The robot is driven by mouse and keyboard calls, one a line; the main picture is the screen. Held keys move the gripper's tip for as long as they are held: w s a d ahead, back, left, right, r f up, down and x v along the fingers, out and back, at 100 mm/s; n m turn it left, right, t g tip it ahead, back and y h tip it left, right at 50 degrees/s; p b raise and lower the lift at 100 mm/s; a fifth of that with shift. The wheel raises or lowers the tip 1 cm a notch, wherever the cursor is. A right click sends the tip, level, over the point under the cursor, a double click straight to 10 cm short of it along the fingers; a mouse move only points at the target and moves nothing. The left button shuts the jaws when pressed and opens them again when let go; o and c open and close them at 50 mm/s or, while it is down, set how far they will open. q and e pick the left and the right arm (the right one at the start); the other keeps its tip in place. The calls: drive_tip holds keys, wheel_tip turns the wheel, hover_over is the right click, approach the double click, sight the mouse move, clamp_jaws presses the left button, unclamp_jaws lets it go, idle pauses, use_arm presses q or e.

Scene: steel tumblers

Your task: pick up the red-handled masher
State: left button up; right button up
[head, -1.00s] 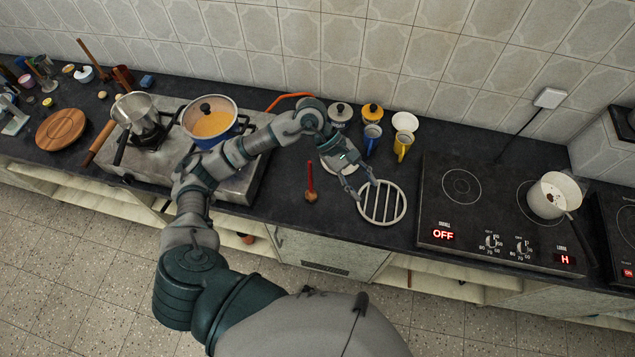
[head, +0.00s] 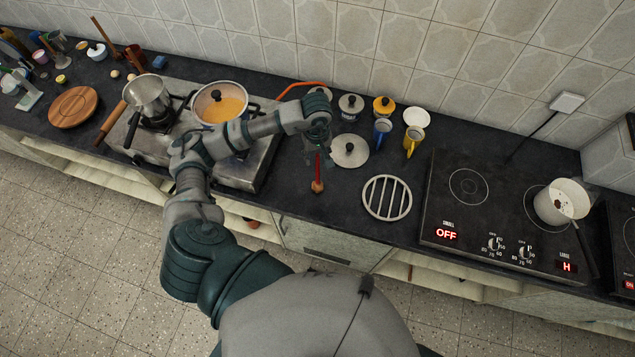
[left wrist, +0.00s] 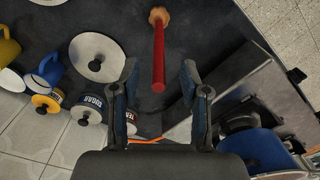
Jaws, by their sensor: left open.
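The masher (head: 318,176) has a red handle and a light brown wooden head. It is on the dark counter, left of the round metal grate. In the left wrist view the masher (left wrist: 158,55) has its red handle end just ahead of the space between the fingers, with the wooden head farther off. My left gripper (left wrist: 160,78) is open and empty, its two fingers apart on either side of the line of the handle. In the head view my left gripper (head: 318,145) is over the far end of the handle and partly hides it. My right gripper is not in view.
A round slatted grate (head: 387,198) and a grey lid (head: 349,151) lie right of the masher. Canisters, a blue mug (head: 382,131) and a yellow mug (head: 413,141) stand behind. A gas stove with a pot (head: 221,103) is at left; an electric hob (head: 490,240) is at right.

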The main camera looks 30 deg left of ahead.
sight(317, 165)
use_arm(q)
drive_tip(key=shift+a+f, duration=0.1)
drive_tip(key=shift+f, duration=0.2)
drive_tip(key=f, duration=0.1)
drive_tip(key=f+p, duration=0.1)
drive_tip(key=f, duration=0.1)
drive_tip(key=f+p, duration=0.1)
drive_tip(key=shift+d+f, duration=0.2)
drive_tip(key=shift+d, duration=0.05)
drive_tip(key=shift+d+f, duration=0.15)
drive_tip(key=shift+f, duration=0.05)
drive_tip(key=c, duration=0.7)
clamp_jaws()
drive_tip(key=shift+a, duration=0.3)
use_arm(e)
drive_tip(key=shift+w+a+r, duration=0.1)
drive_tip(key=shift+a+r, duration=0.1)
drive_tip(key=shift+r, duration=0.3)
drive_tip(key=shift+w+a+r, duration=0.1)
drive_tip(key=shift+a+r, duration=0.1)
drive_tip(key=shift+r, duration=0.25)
